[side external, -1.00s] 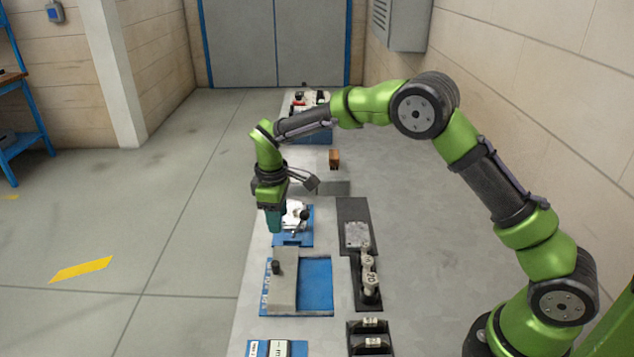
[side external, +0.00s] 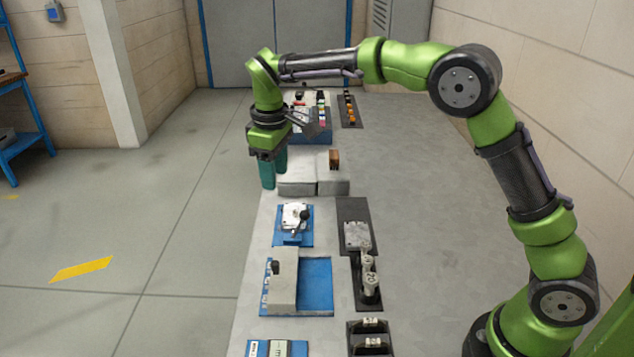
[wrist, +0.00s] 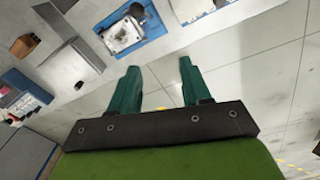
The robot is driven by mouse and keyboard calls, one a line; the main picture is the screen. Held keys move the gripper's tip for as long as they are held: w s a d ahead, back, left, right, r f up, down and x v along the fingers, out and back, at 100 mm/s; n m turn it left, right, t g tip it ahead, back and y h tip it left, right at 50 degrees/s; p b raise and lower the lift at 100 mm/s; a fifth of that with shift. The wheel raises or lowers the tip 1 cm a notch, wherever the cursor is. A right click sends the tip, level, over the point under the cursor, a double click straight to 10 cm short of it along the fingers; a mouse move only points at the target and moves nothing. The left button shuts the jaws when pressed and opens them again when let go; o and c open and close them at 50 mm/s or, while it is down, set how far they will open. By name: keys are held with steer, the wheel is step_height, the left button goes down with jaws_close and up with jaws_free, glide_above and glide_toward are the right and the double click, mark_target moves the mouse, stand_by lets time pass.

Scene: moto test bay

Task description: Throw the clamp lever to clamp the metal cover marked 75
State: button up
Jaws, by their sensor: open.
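The clamp station is a blue plate (side external: 281,239) with a silvery metal cover (side external: 291,213) and a clamp lever with a black knob (side external: 304,215). In the wrist view the cover (wrist: 121,34) lies on its blue plate near the top, with the black knob (wrist: 137,10) at its upper edge. The marking 75 is not readable. My gripper (side external: 273,174) is open and empty, raised beyond the clamp station and left of the grey blocks. Its teal fingers (wrist: 159,68) are apart in the wrist view, with floor between them; they touch nothing.
A second metal plate (side external: 357,235) lies in a dark tray right of the clamp. Nearer stand a blue fixture with a grey sliding block (side external: 284,282) and cylinders marked with numbers (side external: 370,280). Grey blocks (side external: 297,186) and a brown block (side external: 334,159) stand beyond. Floor left of the bench is clear.

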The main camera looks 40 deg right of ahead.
steer(key=s+d+r+m+t+y, duration=0.1)
steer(key=s+m, duration=0.3)
steer(key=s, duration=0.9)
steer(key=s+d+r+m+t+y, duration=0.1)
steer(key=s+d+r+m+t, duration=0.2)
steer(key=s, duration=1)
steer(key=shift+d+m+t+y, duration=0.4)
steer(key=shift+d+m+t, duration=0.25)
steer(key=shift+m, duration=0.35)
